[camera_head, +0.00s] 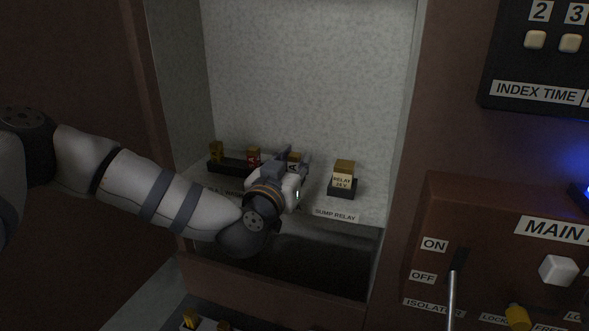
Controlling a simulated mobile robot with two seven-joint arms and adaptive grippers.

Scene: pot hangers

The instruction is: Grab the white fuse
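My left gripper (292,162) reaches into the pale recess from the left, at the right end of a row of fuses. Its fingers stand apart, with a gold-capped block with a pale face (294,158) showing between or just behind them. This block may be the white fuse; the gripper hides most of it, and I cannot tell whether the fingers touch it. A red fuse (253,159) with a gold cap stands left of the gripper. A dark gold-capped fuse (216,152) stands farther left. My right gripper is not in view.
A dark fuse holder (228,167) carries the row. A relay block (343,175) sits on a dark base to the right, above a "SUMP RELAY" label (335,215). The recess side walls are close. A brown main panel (490,230) with a lever stands at right.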

